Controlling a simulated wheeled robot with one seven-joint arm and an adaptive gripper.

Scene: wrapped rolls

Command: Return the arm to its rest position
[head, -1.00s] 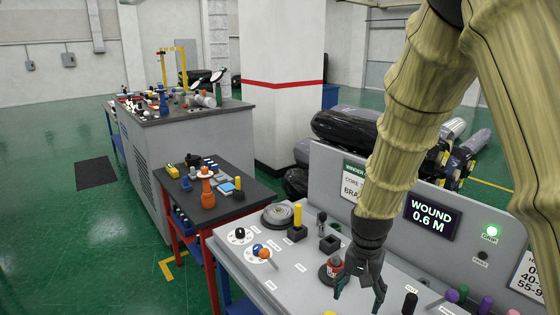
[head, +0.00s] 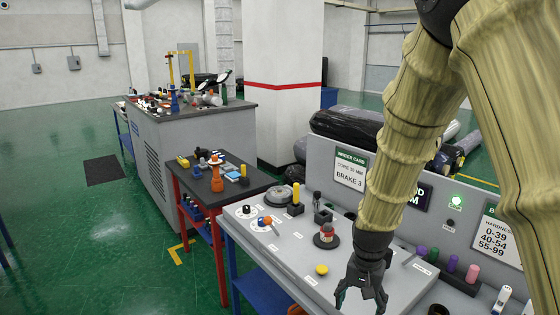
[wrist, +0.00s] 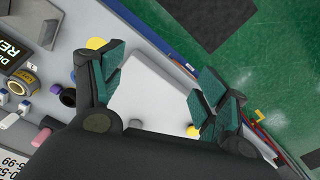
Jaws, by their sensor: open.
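My gripper (head: 361,298) hangs from my sleeved arm over the front part of the grey bench (head: 290,255), at the bottom of the head view. Its fingers point down, are spread apart and hold nothing. In the wrist view my gripper (wrist: 160,88) shows two separate green-padded fingers with a pale flat surface of the bench between them.
Coloured pegs (head: 452,264) stand at right. A dark-topped cart (head: 225,190) adjoins at left. Dark wrapped rolls (head: 345,127) lie behind. Green floor (head: 60,220) is clear at far left.

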